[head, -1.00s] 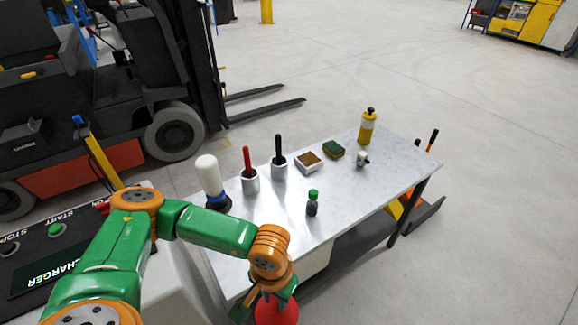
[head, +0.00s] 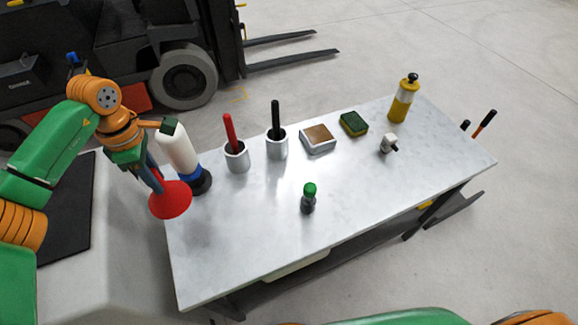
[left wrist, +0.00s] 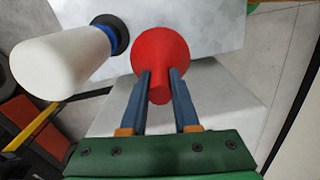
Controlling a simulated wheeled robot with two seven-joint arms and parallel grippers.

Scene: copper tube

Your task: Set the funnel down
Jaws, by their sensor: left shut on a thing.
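The red funnel (head: 172,201) is in my left gripper (head: 154,180), near the left end of the table. The left wrist view shows the funnel (left wrist: 161,52) with its wide end away from me. The two blue fingers of my left gripper (left wrist: 160,82) are on either side of its narrow stem. In the head view the funnel is tilted and overlaps the table's left edge; I cannot tell if it touches the table (head: 250,240). My right gripper is not in view.
A white bottle with a blue collar (head: 180,152) stands close beside the funnel. Pots with a red brush (head: 236,155) and a black brush (head: 277,142), a green-capped bottle (head: 308,198), a sponge (head: 354,123) and a yellow bottle (head: 403,98) stand farther right. The table's front left is clear.

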